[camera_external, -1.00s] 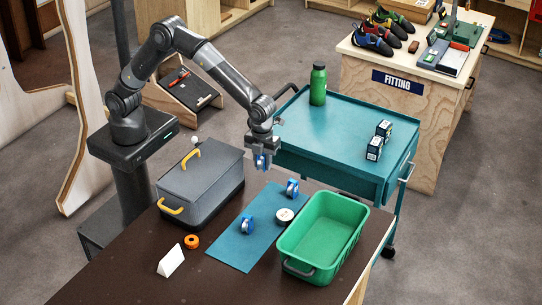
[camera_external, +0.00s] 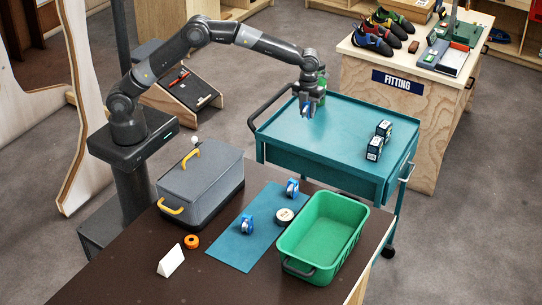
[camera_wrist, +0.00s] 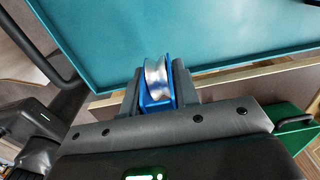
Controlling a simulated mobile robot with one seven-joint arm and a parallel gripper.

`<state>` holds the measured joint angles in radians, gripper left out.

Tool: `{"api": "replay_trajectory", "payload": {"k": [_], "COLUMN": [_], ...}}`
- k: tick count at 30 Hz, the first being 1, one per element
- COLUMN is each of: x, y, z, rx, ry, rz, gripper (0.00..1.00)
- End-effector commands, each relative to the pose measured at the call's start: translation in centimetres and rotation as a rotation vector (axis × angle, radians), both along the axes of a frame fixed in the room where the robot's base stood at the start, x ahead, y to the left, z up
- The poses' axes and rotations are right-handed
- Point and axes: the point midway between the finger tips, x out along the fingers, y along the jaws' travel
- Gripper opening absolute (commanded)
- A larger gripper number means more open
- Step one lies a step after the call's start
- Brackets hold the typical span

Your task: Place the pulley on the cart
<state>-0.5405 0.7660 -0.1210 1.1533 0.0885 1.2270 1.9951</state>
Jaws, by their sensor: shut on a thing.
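My gripper (camera_external: 308,108) is shut on a blue pulley (camera_external: 307,112) with a silver wheel. In the wrist view the pulley (camera_wrist: 157,82) sits between the two fingers. My gripper holds it above the teal cart (camera_external: 330,137), over the left part of its top; I cannot tell how high. In the wrist view the cart's top (camera_wrist: 200,40) fills the upper part. Two more blue pulleys, a nearer one (camera_external: 247,225) and a farther one (camera_external: 292,188), stand on the blue mat (camera_external: 232,249) on the brown table.
Two small dark boxes (camera_external: 379,140) stand on the cart's right side. A green bottle (camera_external: 322,84) is mostly hidden behind my gripper. The table holds a green bin (camera_external: 345,235), a grey case (camera_external: 200,179), a tape roll (camera_external: 284,217) and an orange ring (camera_external: 191,241). The cart's middle is clear.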

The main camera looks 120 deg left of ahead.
Motion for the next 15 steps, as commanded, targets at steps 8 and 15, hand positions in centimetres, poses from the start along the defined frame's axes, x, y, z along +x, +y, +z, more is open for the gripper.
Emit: {"api": "replay_trajectory", "payload": {"k": [8,15], "x": [-0.1,-0.1], "y": [6.4,9.1], "z": [-4.0,-5.6], "rx": [0.0,0.0], "ry": [0.001,0.0], "rz": [0.004,0.002], "gripper": [0.04,0.04]}}
